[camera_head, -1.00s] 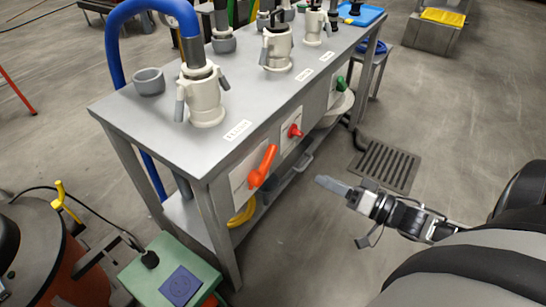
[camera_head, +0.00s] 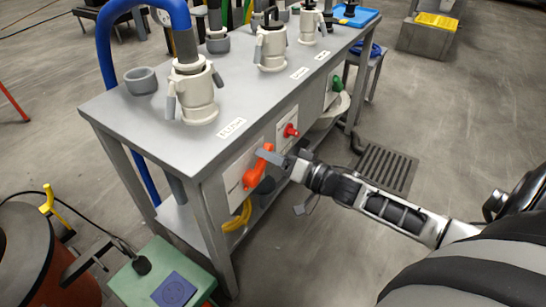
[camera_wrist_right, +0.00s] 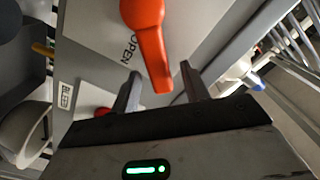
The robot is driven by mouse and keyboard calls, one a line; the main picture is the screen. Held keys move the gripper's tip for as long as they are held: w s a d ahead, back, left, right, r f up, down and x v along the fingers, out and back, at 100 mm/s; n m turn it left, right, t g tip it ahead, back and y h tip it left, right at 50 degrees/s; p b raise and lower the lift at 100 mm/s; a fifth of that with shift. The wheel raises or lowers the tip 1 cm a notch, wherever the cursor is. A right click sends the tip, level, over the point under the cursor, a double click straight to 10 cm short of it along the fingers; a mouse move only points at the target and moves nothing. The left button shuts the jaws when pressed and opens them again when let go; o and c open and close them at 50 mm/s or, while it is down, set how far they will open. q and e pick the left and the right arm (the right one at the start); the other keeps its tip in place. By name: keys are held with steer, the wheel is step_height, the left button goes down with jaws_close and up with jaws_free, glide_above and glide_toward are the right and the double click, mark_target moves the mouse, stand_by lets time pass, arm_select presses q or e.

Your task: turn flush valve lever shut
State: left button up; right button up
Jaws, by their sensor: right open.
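An orange lever (camera_head: 257,168) sits on a white plate on the front of the steel table, slanting from upper right to lower left. My right gripper (camera_head: 268,156) is at the lever's upper part and covers some of it. In the right wrist view, the lever (camera_wrist_right: 148,40) points down between the two fingers of the open gripper (camera_wrist_right: 160,74). There is a visible gap on each side of the lever. The word OPEN is printed on the plate beside it. My left gripper is not in view.
A red knob (camera_head: 290,131) and a green knob (camera_head: 338,84) are further along the table front. Pale couplings (camera_head: 198,95) stand on the table top (camera_head: 165,135). A green box (camera_head: 150,270) stands at lower left. A floor grate (camera_head: 385,168) lies at right.

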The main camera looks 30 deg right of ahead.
jaws_close()
steer(key=shift+r, duration=0.1)
